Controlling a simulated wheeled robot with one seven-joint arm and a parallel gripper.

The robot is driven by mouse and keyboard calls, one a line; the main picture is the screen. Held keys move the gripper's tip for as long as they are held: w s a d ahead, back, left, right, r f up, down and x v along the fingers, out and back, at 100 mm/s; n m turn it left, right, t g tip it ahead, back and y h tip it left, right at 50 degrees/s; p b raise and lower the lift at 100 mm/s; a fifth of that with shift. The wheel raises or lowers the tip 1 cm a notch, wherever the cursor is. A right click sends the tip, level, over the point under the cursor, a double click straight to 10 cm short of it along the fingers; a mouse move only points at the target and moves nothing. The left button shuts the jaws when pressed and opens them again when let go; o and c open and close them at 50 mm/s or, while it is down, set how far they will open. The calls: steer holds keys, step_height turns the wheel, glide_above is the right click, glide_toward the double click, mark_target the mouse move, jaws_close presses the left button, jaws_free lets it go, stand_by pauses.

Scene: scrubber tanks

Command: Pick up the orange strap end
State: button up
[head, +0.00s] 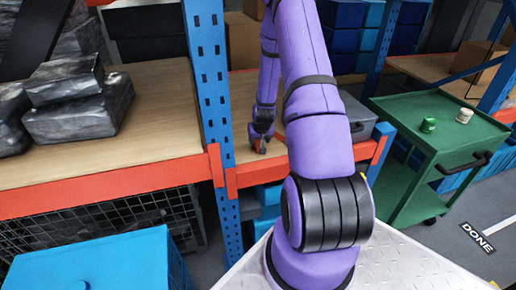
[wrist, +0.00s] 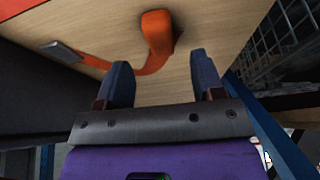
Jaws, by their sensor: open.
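The orange strap end (wrist: 157,32) stands out as a thick loop on the wooden shelf in the wrist view. A thinner orange band curves from it to the left, near a grey metal piece (wrist: 62,51). My gripper (wrist: 160,72) is open, its two dark fingers apart with nothing between them. The strap end is just beyond the fingertips, roughly in line with the gap. Only a small orange patch shows there, and the strap is mostly hidden.
A blue perforated upright (head: 207,80) stands left of my gripper. A grey case (head: 357,118) sits on the shelf to the right. Grey wrapped bundles (head: 75,100) lie on the left shelf. A green cart (head: 440,135) stands at the right.

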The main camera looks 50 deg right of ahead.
mark_target(258, 145)
steer(key=shift+x, duration=2.15)
steer(key=c, duration=1)
